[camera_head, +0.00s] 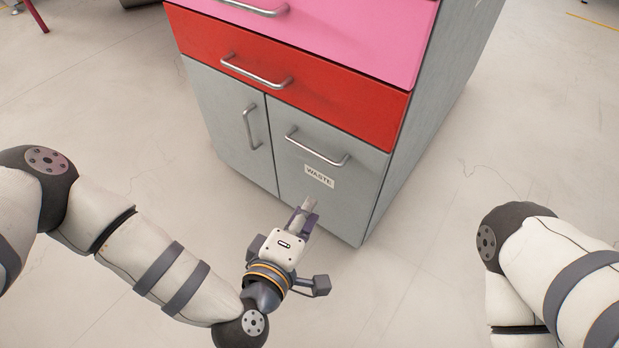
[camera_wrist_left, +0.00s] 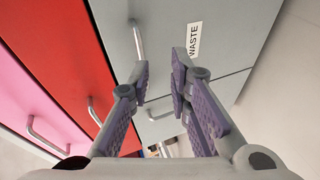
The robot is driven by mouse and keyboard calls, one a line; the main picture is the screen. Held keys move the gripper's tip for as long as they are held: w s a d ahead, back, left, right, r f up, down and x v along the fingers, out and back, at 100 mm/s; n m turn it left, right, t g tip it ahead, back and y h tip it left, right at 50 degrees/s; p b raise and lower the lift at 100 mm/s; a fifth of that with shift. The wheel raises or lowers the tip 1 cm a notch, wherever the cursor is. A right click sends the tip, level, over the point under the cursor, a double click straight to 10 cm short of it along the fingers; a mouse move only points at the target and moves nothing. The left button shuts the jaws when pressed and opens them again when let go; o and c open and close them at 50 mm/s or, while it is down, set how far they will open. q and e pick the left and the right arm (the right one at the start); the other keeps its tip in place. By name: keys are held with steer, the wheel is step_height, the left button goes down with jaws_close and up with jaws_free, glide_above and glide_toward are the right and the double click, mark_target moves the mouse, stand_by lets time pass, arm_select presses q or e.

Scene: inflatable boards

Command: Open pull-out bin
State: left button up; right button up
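The pull-out bin is a grey front labelled WASTE (camera_head: 340,190), at the lower right of a cabinet, and it looks closed. Its horizontal metal handle (camera_head: 318,150) runs near its top edge. In the left wrist view the bin front (camera_wrist_left: 235,45) and its handle (camera_wrist_left: 138,40) lie ahead of the fingers. My left gripper (camera_head: 306,206) is below and in front of the handle, apart from it in the head view. In the wrist view its fingers (camera_wrist_left: 160,75) are spread with nothing between them. My right gripper is outside both views; only my right arm shows.
A grey door (camera_head: 228,120) with a vertical handle sits left of the bin. Above are a red drawer (camera_head: 330,95) and a pink drawer (camera_head: 350,38), both with bar handles. The pale floor (camera_head: 420,290) in front and to the right is clear.

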mark_target(311, 150)
arm_select(q)
steer(key=w+b, duration=0.1)
steer(key=w, duration=0.4)
steer(key=w+n+t+b, duration=0.1)
steer(key=w+b, duration=0.1)
steer(key=w, duration=0.3)
steer(key=w+d+f+n+t+y+b, duration=0.1)
steer(key=w+b, duration=0.1)
steer(key=w, duration=0.3)
steer(key=shift+w+f, duration=0.1)
steer(key=shift+w, duration=0.35)
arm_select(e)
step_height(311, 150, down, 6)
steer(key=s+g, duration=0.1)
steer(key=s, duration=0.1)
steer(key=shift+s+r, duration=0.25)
arm_select(q)
steer(key=shift+c, duration=0.3)
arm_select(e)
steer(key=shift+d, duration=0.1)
arm_select(q)
jaws_close()
